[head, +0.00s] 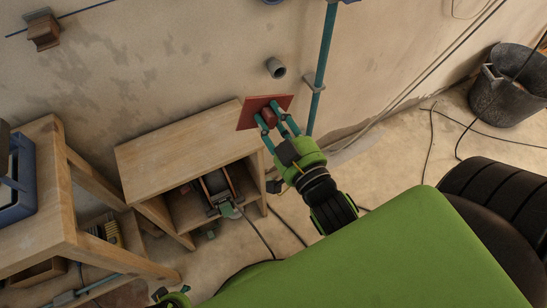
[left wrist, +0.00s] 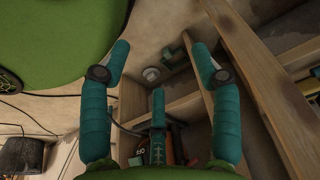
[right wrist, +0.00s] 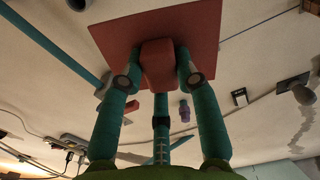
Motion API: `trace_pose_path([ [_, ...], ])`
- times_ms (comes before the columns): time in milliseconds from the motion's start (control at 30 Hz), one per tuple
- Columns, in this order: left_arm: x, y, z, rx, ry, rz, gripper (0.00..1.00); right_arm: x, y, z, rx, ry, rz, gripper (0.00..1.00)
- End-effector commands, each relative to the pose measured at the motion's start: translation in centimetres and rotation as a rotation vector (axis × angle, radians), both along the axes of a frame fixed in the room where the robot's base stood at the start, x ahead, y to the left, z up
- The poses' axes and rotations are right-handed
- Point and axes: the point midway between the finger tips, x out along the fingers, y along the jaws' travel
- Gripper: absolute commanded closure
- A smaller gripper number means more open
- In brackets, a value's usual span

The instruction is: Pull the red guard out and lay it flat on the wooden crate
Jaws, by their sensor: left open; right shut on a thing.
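The red guard (head: 245,118) is a flat square plate with a red block handle, beside the far right corner of the wooden crate (head: 178,148). My right gripper (head: 268,116) is shut on the block. In the right wrist view the guard (right wrist: 110,38) spreads beyond both fingers of the right gripper (right wrist: 160,68). I cannot tell whether the plate touches the wall or the crate. The crate has a bare flat top and an open front. My left gripper (left wrist: 160,55) is open and empty, with wooden boards beyond it; only a bit of that arm shows low in the head view.
A grey pipe stub (head: 276,68) juts from the wall behind the guard, and a teal vertical pipe (head: 323,70) runs right of it. A wooden bench (head: 55,215) stands left of the crate. A dark bucket (head: 505,90) and cables lie at right.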

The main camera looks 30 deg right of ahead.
Motion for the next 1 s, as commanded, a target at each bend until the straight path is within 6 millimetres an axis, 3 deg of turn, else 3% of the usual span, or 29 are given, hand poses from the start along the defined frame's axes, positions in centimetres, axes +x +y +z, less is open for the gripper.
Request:
trace_pose_path([
  [33,0.8,-0.1,-2.2,-0.002,-0.013,0.002,0.37,0.0,0.0,-3.7,0.000,-0.001,0.000,1.00],
  [200,2.4,-0.3,-2.7,-0.003,-0.032,0.005,0.37,0.0,0.0,-8.3,0.001,-0.001,0.001,1.00],
  [300,2.9,-0.4,-2.6,-0.004,-0.040,0.007,0.37,0.0,0.0,-10.0,0.001,-0.002,0.001,1.00],
  [500,3.3,-0.4,-2.0,-0.005,-0.047,0.009,0.37,0.0,0.0,-11.2,0.001,-0.002,0.001,1.00],
  [1000,3.3,-0.4,-1.7,-0.005,-0.048,0.009,0.37,0.0,0.0,-11.1,0.000,-0.001,0.001,1.00],
])
